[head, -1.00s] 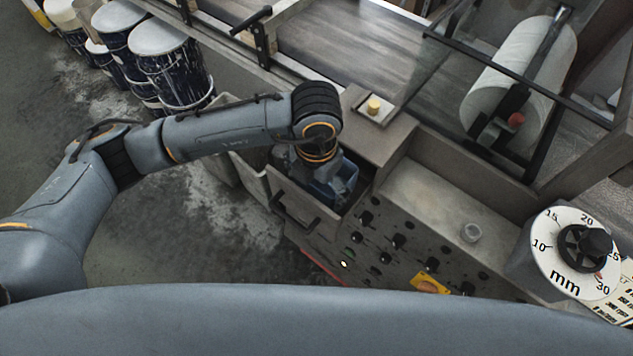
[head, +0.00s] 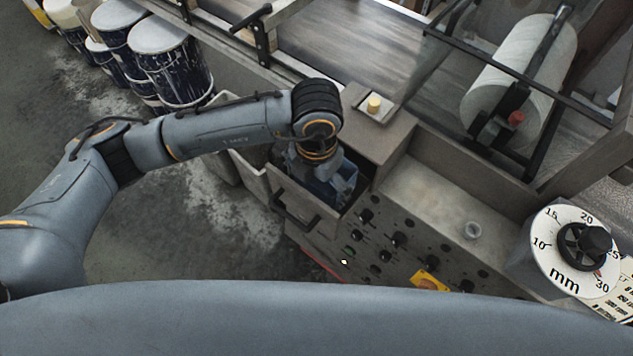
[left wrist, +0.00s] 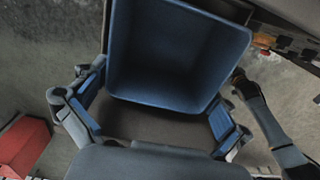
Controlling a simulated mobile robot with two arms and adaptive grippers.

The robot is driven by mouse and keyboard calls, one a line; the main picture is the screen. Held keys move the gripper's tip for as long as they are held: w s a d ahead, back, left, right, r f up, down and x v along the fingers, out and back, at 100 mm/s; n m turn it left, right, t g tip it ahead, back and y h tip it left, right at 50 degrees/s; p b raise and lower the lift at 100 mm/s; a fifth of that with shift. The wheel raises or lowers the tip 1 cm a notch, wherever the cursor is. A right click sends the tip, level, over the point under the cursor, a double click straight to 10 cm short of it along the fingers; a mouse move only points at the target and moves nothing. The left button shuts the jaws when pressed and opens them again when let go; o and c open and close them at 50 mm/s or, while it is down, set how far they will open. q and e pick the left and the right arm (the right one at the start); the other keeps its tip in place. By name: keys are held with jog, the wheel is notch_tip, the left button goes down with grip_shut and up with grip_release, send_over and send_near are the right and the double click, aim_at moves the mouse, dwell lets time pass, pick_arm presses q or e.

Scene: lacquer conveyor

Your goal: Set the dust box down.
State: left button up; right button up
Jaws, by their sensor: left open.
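The dust box is a blue, open-topped box (left wrist: 180,50), empty inside as far as it shows in the left wrist view. In the head view the dust box (head: 345,186) sits inside an open drawer (head: 290,206) with a dark handle, mostly hidden by my left wrist. My left gripper (head: 325,178) points down into the drawer over the box. In the left wrist view the gripper's (left wrist: 158,103) blue-padded fingers are spread wide, below the near wall of the box. Whether a finger touches the box I cannot tell. My right gripper is not in view.
A control panel with knobs (head: 398,241) lies right of the drawer. A conveyor belt (head: 345,40) runs behind it. Paint-stained drums (head: 172,62) stand at the upper left. A white roller (head: 520,70) and a mm dial (head: 575,252) are at the right.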

pick_arm(q)
notch_tip(320, 180, up, 12)
jog(key=b, duration=0.2)
jog(key=shift+f, duration=0.25)
jog(key=shift+s+f, duration=0.1)
